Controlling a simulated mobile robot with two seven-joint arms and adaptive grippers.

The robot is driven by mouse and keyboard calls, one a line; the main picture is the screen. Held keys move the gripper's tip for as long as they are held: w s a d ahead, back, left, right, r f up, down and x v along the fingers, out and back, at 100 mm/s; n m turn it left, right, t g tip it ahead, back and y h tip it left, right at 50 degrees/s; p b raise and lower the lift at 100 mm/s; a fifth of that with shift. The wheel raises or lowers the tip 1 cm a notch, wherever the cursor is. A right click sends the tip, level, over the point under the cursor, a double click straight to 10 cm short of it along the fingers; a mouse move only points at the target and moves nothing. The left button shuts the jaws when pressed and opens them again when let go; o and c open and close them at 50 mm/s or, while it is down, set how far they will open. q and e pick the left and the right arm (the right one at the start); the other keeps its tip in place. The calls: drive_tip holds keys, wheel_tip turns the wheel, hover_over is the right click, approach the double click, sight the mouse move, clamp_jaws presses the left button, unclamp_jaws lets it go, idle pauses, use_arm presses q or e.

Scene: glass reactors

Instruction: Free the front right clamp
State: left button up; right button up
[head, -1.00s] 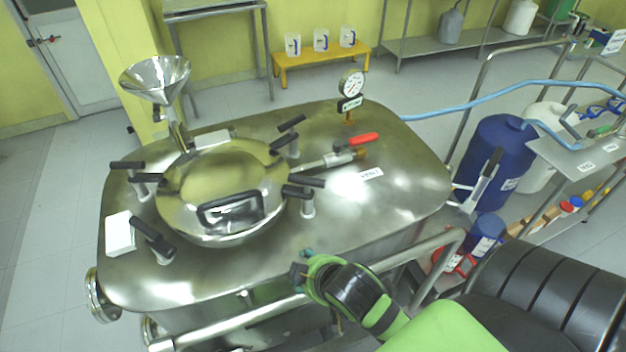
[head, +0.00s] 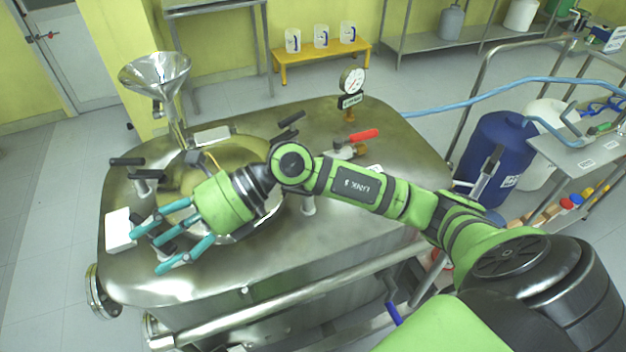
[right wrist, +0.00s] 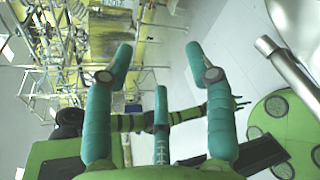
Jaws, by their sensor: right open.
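The front right clamp (head: 308,206) stands at the right front of the round steel lid (head: 236,236). Only its post shows below my right forearm; its black handle is hidden. My right gripper (head: 150,247) is in the head view with its teal fingers spread, empty, over the front left part of the vessel top. The fingers cover the front left clamp. In the right wrist view the spread fingers (right wrist: 155,75) hold nothing, and no clamp can be made out.
The back left clamp (head: 127,162) and back right clamp (head: 290,120) stand around the lid. A funnel (head: 155,72), a gauge (head: 352,80) and a red-handled valve (head: 362,136) rise from the vessel top. A white block (head: 120,231) lies at its left. A rail (head: 260,308) runs along the front.

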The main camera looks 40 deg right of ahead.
drive_tip(key=w+d+f+n+h, duration=0.2)
drive_tip(key=w+d+f+h, duration=0.1)
drive_tip(key=d+f+h, duration=0.55)
drive_tip(key=w+d+r+m+h, duration=0.1)
drive_tip(key=d+h, duration=0.3)
drive_tip(key=d, duration=0.7)
drive_tip(key=w+d+r+m+h, duration=0.15)
drive_tip(key=d+h, duration=0.25)
drive_tip(key=d, duration=0.7)
drive_tip(key=shift+n, duration=0.25)
drive_tip(key=p+x, duration=0.2)
drive_tip(key=x, duration=0.3)
drive_tip(key=shift+a+f, duration=0.1)
drive_tip(key=shift+f, duration=0.2)
drive_tip(key=shift+x, duration=0.75)
drive_tip(key=shift+a, duration=0.1)
clamp_jaws()
